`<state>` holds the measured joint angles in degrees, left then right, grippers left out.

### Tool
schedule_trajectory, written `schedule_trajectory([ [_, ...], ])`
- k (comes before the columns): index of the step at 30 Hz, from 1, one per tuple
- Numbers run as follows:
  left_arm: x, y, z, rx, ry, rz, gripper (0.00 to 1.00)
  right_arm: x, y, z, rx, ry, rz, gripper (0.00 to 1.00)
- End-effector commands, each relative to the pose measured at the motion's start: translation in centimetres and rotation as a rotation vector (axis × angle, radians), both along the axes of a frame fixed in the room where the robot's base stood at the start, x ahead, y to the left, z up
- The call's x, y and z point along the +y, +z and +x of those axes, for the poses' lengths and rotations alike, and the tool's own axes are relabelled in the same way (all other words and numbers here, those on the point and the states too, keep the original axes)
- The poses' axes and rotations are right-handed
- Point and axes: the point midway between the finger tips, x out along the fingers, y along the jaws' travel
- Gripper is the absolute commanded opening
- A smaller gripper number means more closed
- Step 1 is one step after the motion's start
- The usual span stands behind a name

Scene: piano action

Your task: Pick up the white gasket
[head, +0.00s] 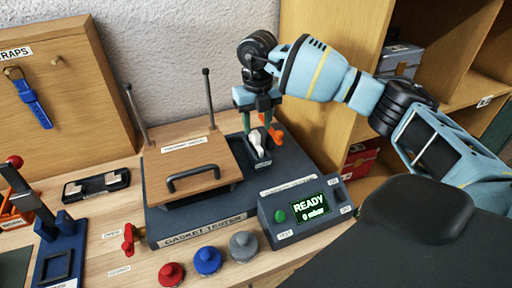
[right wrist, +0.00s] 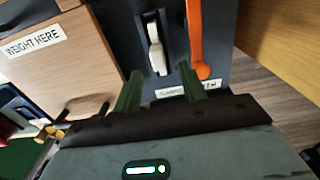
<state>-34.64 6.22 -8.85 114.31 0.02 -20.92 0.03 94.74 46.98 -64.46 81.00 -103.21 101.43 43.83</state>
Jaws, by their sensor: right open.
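A small white piece, apparently the white gasket (head: 257,144), stands in a dark holder at the back right of the gasket tester. It also shows in the right wrist view (right wrist: 156,48), seen edge-on, so its full outline cannot be made out. My right gripper (head: 259,115) points down above it, fingers apart and empty. In the right wrist view the two green fingertips (right wrist: 157,82) lie either side of the white piece's line, apart from it. My left gripper is not in view.
An orange lever (right wrist: 196,45) stands close beside the white piece. The tester (head: 200,232) has a handled wooden lid (head: 187,165), upright posts and a control box (head: 300,212) reading READY. Coloured knobs (head: 207,261) stand in front. A wooden shelf (head: 330,40) is at right.

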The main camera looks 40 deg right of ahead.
Motion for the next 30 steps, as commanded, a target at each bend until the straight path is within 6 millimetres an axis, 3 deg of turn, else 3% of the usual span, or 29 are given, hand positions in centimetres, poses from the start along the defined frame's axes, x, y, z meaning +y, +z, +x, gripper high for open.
schedule_trajectory([
  [9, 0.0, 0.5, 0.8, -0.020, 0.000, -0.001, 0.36, 0.0, -3.9, 0.6, 0.000, 0.002, 0.000, 0.42],
  [18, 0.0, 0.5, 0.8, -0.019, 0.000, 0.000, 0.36, -0.1, -4.2, 0.6, -0.001, 0.001, 0.000, 0.41],
  [27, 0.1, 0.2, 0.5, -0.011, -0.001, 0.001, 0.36, 0.0, -4.2, 0.6, -0.001, 0.001, 0.000, 0.01],
  [30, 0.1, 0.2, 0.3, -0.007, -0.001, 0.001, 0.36, -0.1, -4.2, 0.6, -0.001, 0.001, 0.000, 0.00],
])
